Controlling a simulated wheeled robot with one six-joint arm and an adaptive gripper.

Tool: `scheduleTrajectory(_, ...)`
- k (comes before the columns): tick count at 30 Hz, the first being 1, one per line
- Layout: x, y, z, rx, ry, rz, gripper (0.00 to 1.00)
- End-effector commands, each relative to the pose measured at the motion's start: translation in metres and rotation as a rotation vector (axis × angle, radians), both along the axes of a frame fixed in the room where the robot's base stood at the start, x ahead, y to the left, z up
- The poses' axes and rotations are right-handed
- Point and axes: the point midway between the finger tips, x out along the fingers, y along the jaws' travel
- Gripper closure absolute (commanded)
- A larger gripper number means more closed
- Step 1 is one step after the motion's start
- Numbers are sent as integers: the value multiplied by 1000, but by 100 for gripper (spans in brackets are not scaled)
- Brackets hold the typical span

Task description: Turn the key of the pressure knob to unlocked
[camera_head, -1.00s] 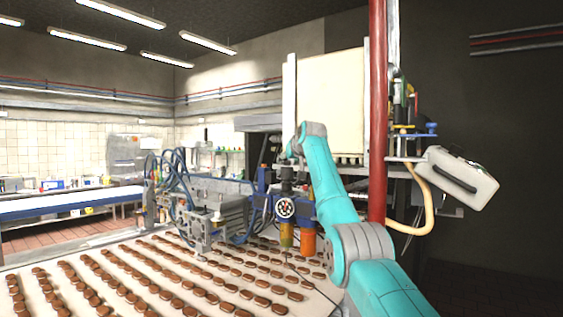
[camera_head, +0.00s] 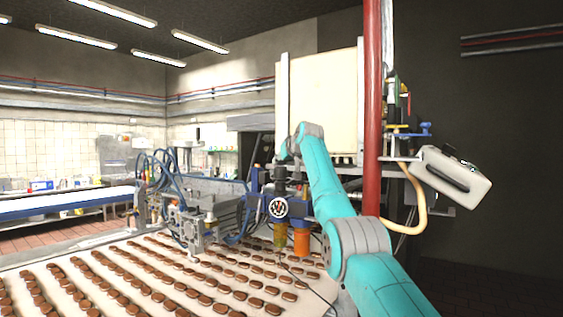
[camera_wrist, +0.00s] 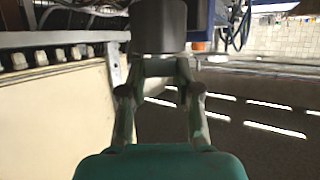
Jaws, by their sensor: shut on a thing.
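A black cylindrical knob (camera_wrist: 158,27), seemingly the pressure knob, stands at the top centre of the wrist view. My gripper (camera_wrist: 160,62) reaches up to it from below in that view, its two fingers closed on the knob. In the head view, the end of my arm is over a dark knob (camera_head: 280,174) above the round pressure gauge (camera_head: 278,208). My gripper is small there and hard to make out. I cannot make out a key or a locked mark on the knob.
Yellow-green (camera_head: 280,236) and orange (camera_head: 302,243) cups hang below the gauge. A conveyor with rows of brown biscuits (camera_head: 190,285) lies below. A red vertical pipe (camera_head: 372,120) stands close to my arm on the right. A cream panel (camera_head: 320,100) rises behind.

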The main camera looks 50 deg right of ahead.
Motion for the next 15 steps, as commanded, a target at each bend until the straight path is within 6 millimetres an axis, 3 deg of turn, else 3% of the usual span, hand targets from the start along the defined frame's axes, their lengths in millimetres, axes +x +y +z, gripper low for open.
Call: scheduleTrajectory(15,-1,-1,0,-1,-2,106,100)
